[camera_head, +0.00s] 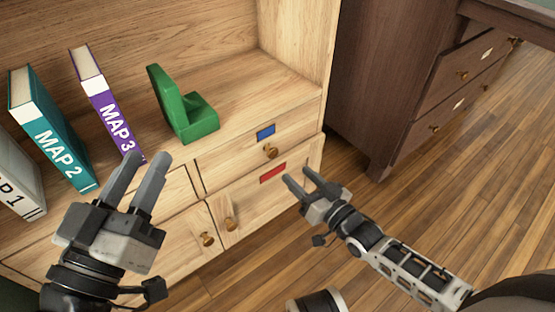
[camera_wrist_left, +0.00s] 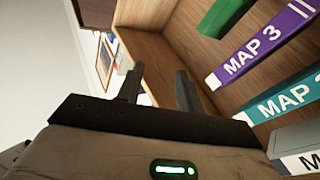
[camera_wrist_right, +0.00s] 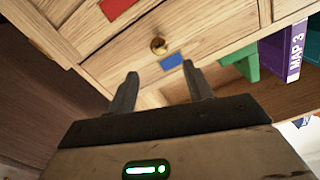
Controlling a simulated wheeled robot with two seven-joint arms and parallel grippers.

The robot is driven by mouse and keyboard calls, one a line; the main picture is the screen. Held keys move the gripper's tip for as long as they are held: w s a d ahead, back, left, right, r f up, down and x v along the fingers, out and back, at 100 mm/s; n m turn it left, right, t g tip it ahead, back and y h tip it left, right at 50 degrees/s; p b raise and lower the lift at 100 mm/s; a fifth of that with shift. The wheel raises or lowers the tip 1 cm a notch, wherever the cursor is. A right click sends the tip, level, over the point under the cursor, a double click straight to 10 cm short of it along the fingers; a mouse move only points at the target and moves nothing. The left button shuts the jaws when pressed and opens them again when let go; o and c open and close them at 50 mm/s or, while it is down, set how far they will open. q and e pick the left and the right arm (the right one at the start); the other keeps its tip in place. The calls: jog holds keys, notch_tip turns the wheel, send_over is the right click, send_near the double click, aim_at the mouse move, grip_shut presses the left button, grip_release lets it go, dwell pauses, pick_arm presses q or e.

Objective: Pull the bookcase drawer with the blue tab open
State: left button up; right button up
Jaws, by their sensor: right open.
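The wooden bookcase has a drawer with a blue tab (camera_head: 265,132) and a round brass knob (camera_head: 270,152) below the tab. This drawer front (camera_head: 228,168) looks shut. In the right wrist view the knob (camera_wrist_right: 158,45) and blue tab (camera_wrist_right: 172,61) lie beyond the fingertips. My right gripper (camera_head: 298,180) is open and empty, in front of the lower right part of the drawers, apart from the knob. My left gripper (camera_head: 148,165) is open and empty, in front of the bookcase's left part, near the purple book.
A red tab (camera_head: 273,172) marks a lower front. Two more knobs (camera_head: 208,239) sit lower left. A green bookend (camera_head: 182,110), purple MAP 3 book (camera_head: 107,105) and teal MAP 2 book (camera_head: 50,130) stand on the shelf. A dark cabinet (camera_head: 385,90) stands right; floor between is clear.

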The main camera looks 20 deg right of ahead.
aim_at(275, 153)
jog(key=b+x, duration=0.2)
jog(key=x, duration=0.6)
jog(key=shift+f+b, duration=0.15)
jog(key=shift+b, duration=0.25)
pick_arm(q)
notch_tip(275, 153, up, 6)
jog(key=m+t+h, duration=0.2)
jog(key=m+h, duration=0.3)
jog(key=m, duration=0.2)
jog(key=shift+s+r, duration=0.2)
jog(key=shift+s, duration=0.25)
pick_arm(e)
jog(key=shift+w+a, duration=0.25)
jog(key=shift+w, duration=0.3)
